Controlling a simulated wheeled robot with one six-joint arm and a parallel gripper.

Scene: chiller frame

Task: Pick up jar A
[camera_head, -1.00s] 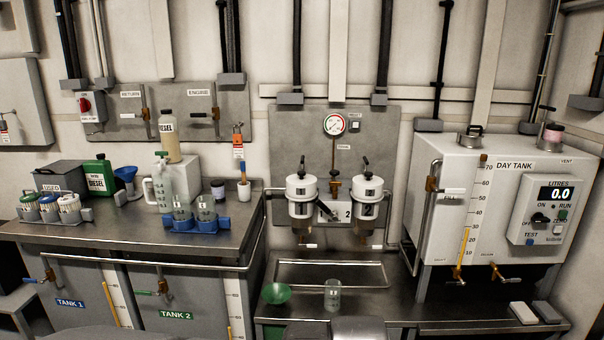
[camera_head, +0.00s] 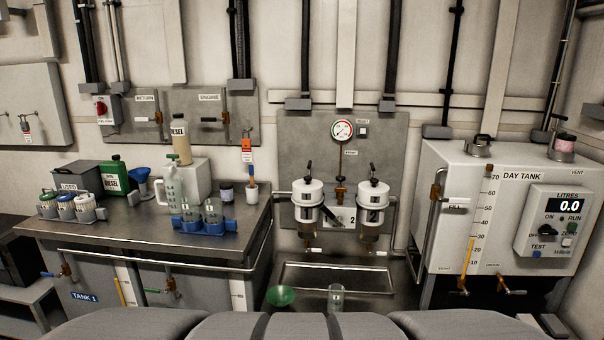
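Two clear jars stand side by side in a blue holder (camera_head: 203,228) on the left bench: a left jar (camera_head: 189,212) and a right jar (camera_head: 212,211). Another clear jar (camera_head: 335,295) stands alone on the lower bench, its lower part cut off by my own grey body. The markings on the jars are too small to read, so I cannot tell which one is jar A. My gripper is not in view.
A green funnel (camera_head: 281,296) lies left of the lone jar. A metal rail (camera_head: 335,266) and the day tank (camera_head: 510,170) stand behind and right.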

